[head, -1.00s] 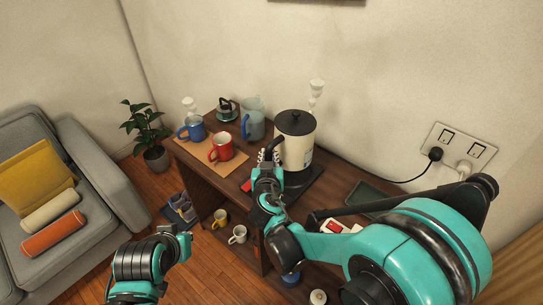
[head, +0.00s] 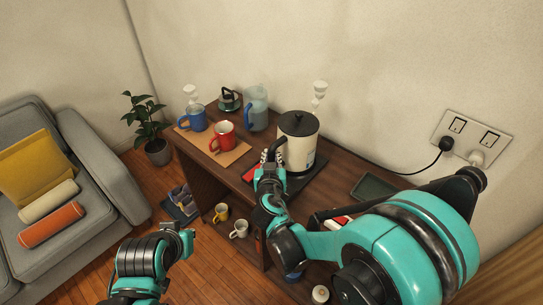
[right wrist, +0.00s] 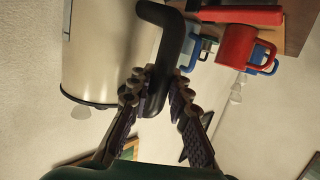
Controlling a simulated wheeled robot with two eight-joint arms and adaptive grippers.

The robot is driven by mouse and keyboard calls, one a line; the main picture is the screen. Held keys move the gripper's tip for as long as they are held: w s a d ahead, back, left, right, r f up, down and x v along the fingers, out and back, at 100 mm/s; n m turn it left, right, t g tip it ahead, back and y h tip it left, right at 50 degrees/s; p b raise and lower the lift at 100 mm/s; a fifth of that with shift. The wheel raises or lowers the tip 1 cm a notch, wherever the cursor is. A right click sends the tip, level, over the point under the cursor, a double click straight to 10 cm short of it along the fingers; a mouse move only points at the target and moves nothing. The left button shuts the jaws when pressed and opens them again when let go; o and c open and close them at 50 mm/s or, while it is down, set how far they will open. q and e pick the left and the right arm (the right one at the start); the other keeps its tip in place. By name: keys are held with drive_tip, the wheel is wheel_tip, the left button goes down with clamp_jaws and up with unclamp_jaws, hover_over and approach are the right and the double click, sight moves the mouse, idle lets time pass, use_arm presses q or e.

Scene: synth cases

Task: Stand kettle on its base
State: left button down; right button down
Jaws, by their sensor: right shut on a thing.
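The cream kettle (head: 299,150) with a black lid stands upright over the dark base (head: 311,178) on the wooden cabinet. I cannot tell whether its bottom touches the base, as my gripper and the kettle body hide part of it. My right gripper (head: 270,160) is shut on the kettle's black handle. In the right wrist view the handle (right wrist: 175,38) runs between both fingers, beside the kettle body (right wrist: 105,40). My left gripper (head: 182,243) is low at the front, away from the cabinet and the kettle; its fingers are too unclear to read.
A red mug (head: 222,138) and a blue mug (head: 193,119) stand on a tan mat left of the kettle. A blue-grey jug (head: 257,112) is behind them. A dark tray (head: 374,187) lies to the right. A black cord runs to the wall socket (head: 471,137).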

drive_tip(key=shift+f, duration=0.2)
drive_tip(key=c, duration=1.3)
unclamp_jaws()
drive_tip(key=shift+c, duration=0.2)
drive_tip(key=shift+s, duration=0.15)
drive_tip(key=v, duration=1.2)
drive_tip(key=s+d+f+g+h, duration=0.1)
drive_tip(key=s+d+f+g, duration=0.15)
drive_tip(key=d, duration=0.35)
drive_tip(key=s+d+f+g, duration=0.1)
drive_tip(key=s+d+g, duration=0.15)
drive_tip(key=d, duration=0.35)
drive_tip(key=s+d+g+y, duration=0.2)
drive_tip(key=s, duration=0.5)
drive_tip(key=shift+s+f+n+g+y, duration=0.15)
drive_tip(key=shift+s+n+g+y, duration=0.15)
drive_tip(key=shift+g, duration=0.1)
